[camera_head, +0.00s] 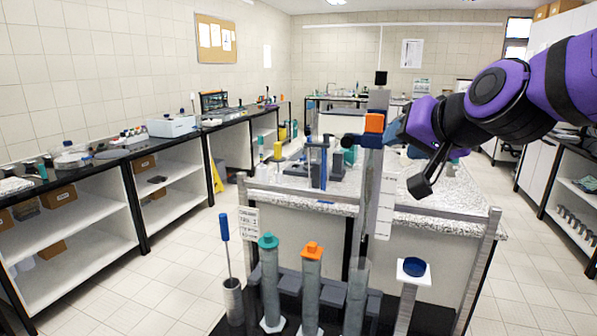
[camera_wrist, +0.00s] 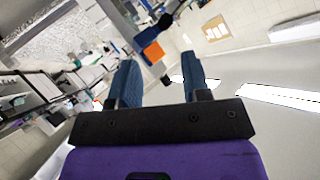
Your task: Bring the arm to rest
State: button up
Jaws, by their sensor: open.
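My purple and black arm (camera_head: 500,100) reaches in from the right in the head view, raised above the bench. My gripper (camera_head: 393,131) is at its left end, close to the orange-and-blue top (camera_head: 373,125) of a tall upright column; I cannot tell the exact gap. In the wrist view, my gripper (camera_wrist: 160,72) shows two blue fingers spread apart with nothing between them. The orange piece (camera_wrist: 153,52) appears beyond the fingertips there.
A speckled bench (camera_head: 450,227) stands below the arm. In front are a teal-capped cylinder (camera_head: 270,285), an orange-capped cylinder (camera_head: 311,285), a blue-handled tool (camera_head: 225,228) in a metal cup and a blue round piece on a white stand (camera_head: 415,270). Shelving (camera_head: 80,225) lines the left wall.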

jog(key=s+d+f+n+g+h, duration=0.1)
jog(key=s+d+f+g+h, duration=0.1)
jog(key=s+d, duration=0.4)
jog(key=s+d+f+n+g+h, duration=0.1)
jog(key=s+d+f+g, duration=0.3)
jog(key=s, duration=0.9)
jog(key=d+h, duration=0.1)
jog(key=d, duration=0.1)
jog(key=shift+s+d+f, duration=0.3)
jog(key=shift+d, duration=0.05)
